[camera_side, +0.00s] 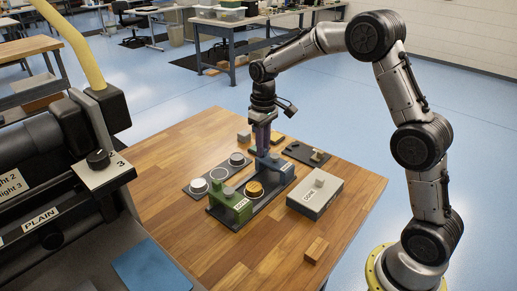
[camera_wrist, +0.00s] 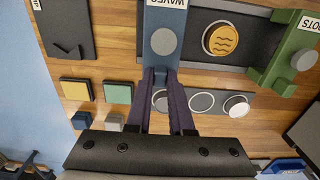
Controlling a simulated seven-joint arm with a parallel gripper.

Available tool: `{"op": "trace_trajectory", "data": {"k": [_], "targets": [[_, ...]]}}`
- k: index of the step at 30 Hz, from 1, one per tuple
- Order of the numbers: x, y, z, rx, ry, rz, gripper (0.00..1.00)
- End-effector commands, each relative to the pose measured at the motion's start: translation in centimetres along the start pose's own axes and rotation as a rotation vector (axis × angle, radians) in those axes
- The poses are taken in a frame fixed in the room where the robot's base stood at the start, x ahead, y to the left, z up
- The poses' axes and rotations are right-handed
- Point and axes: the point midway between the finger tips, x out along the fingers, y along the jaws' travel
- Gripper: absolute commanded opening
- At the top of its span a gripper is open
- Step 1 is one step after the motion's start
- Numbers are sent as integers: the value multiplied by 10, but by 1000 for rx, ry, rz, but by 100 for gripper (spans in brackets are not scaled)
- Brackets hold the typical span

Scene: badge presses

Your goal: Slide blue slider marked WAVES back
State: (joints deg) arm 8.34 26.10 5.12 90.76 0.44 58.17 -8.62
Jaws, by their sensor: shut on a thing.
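The blue slider marked WAVES (camera_wrist: 164,55) stands across the dark press rail (camera_side: 276,189) at its far end. My gripper (camera_wrist: 160,75) points down over the slider, and its two fingers are shut on the slider's near edge in the wrist view. In the side view my gripper (camera_side: 262,150) is at the blue slider (camera_side: 276,165), which it partly hides. An orange disc with wavy lines (camera_wrist: 221,40) lies on the rail beside the slider; it also shows in the side view (camera_side: 254,189). The green slider marked DOTS (camera_side: 231,205) stands at the other end.
A grey plate (camera_side: 208,189) with several round badge parts lies beside the rail. A grey box with a label (camera_side: 315,195) and a dark plate (camera_side: 300,154) lie on the other side. A wooden block (camera_side: 316,249) sits near the table's front. Yellow (camera_wrist: 76,90) and green (camera_wrist: 117,92) tiles lie nearby.

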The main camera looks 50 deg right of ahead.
Motion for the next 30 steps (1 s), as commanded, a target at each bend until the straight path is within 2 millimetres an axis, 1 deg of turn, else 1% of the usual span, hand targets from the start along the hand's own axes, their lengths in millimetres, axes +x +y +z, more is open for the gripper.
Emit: {"op": "trace_trajectory", "data": {"k": [1, 4, 5, 6, 9, 17, 20, 23, 26, 30], "targets": [[-2, 6, -1, 1, 5, 10, 0], [-2, 7, -1, 1, 5, 12, 0], [-2, 7, -1, 2, 5, 13, 25], [-2, 7, -1, 2, 6, 13, 32], [-2, 6, -1, 2, 5, 11, 50], [-1, 4, 0, 1, 3, 9, 50], [-7, 4, -1, 1, 5, 9, 50], [-19, 4, -1, 1, 7, 9, 50], [-38, 4, -2, 1, 9, 9, 50], [-70, 4, -2, 1, 10, 10, 50]]}}
